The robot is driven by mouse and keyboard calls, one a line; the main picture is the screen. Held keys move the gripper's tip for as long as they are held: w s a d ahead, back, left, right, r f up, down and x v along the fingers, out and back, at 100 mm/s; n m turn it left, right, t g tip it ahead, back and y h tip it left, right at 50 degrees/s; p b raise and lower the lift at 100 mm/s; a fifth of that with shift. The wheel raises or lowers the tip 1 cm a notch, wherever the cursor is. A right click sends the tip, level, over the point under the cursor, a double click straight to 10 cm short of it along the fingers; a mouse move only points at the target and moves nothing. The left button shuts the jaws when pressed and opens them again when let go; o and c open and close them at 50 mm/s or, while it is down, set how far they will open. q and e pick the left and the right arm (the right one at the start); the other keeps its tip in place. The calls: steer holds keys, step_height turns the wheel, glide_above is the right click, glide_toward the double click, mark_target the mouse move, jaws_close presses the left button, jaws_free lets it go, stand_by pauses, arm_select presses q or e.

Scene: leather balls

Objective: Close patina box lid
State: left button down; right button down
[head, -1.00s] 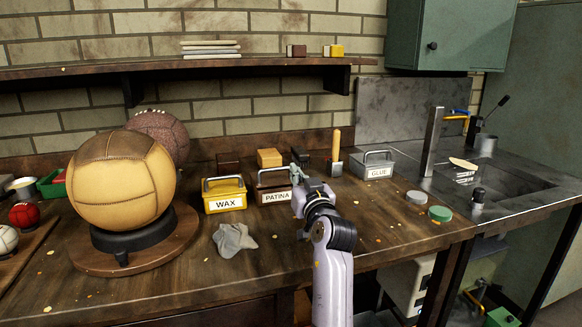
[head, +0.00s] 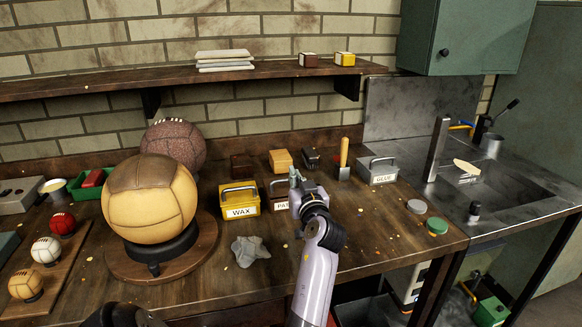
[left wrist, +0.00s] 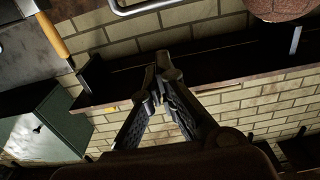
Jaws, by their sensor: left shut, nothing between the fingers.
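The patina box (head: 276,195) is a small brown box with a metal handle and a white label. It stands on the workbench just right of the yellow wax box (head: 240,202). My left gripper (head: 294,174) is shut and empty in front of the patina box's right part, hiding part of its label. I cannot tell from here whether they touch or whether the lid is fully down. In the left wrist view my left fingertips (left wrist: 158,74) are together with nothing between them. A metal handle shows at that view's top edge. My right gripper is not in view.
The grey glue box (head: 378,172) and a wooden-handled tool (head: 344,160) stand to the right. A large tan ball (head: 150,200) on a stand is at left. A grey cloth (head: 250,251) lies in front of the wax box. Small blocks stand behind the boxes.

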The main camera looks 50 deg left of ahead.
arm_select(q)
steer(key=p, duration=0.2)
glide_above(284, 180)
steer(key=w+a, duration=0.1)
steer(key=w, duration=0.1)
steer(key=shift+r, duration=0.2)
steer(key=d+f, duration=0.1)
steer(key=s+d+f, duration=0.1)
steer(key=f, duration=0.1)
steer(key=shift+s+d+f, duration=0.2)
